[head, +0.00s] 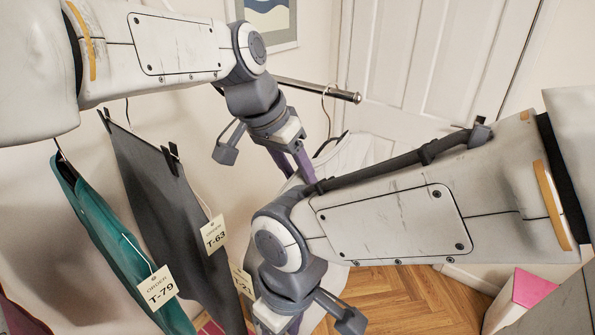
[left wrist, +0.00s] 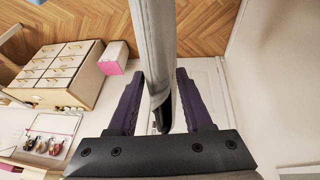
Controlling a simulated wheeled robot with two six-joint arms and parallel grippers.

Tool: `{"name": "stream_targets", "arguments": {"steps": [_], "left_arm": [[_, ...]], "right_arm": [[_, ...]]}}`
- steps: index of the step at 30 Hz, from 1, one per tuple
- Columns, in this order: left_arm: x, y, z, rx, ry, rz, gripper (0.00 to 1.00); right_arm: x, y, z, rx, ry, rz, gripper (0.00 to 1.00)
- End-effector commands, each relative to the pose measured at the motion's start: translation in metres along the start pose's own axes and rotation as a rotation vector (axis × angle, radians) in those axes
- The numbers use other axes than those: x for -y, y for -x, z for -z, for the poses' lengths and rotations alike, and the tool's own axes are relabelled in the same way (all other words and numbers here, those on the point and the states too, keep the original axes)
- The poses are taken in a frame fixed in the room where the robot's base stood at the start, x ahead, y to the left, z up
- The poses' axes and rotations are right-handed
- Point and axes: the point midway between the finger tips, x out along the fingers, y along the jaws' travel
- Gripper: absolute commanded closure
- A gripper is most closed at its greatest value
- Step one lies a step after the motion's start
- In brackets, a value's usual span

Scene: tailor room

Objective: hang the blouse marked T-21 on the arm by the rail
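A white garment (head: 350,152) hangs from a wire hook near the end of a metal bar (head: 318,90); my arms hide much of it. A tag (head: 242,281) reading "T-2" and a partly covered character shows below, behind my right arm. My left gripper (head: 300,163) is beside the white garment, below the bar. In the left wrist view its purple fingers (left wrist: 157,74) stand apart, with a pale garment (left wrist: 153,35) edge-on between them and gaps at both sides. My right gripper (head: 285,322) is at the bottom edge, its fingertips cut off. I cannot tell whether the bar is the rail or the arm.
A white door (head: 425,60) is behind. A pink-and-white box (head: 530,288) stands at lower right. The left wrist view shows a drawer cabinet (left wrist: 62,75).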

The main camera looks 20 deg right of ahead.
Motion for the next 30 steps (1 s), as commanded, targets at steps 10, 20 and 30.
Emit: {"name": "stream_targets", "arguments": {"steps": [10,20,30], "left_arm": [[0.000,0.000,-0.001,0.003,0.000,0.000,0.30],[0.001,0.046,0.001,-0.005,0.001,0.002,0.30],[0.001,0.099,0.001,-0.002,0.000,0.001,0.30]], "right_arm": [[0.000,0.000,0.000,0.000,0.000,0.000,0.50],[-0.001,-0.007,0.000,0.000,0.000,0.000,0.50],[-0.001,-0.009,-0.001,0.000,0.000,0.000,0.50]]}}
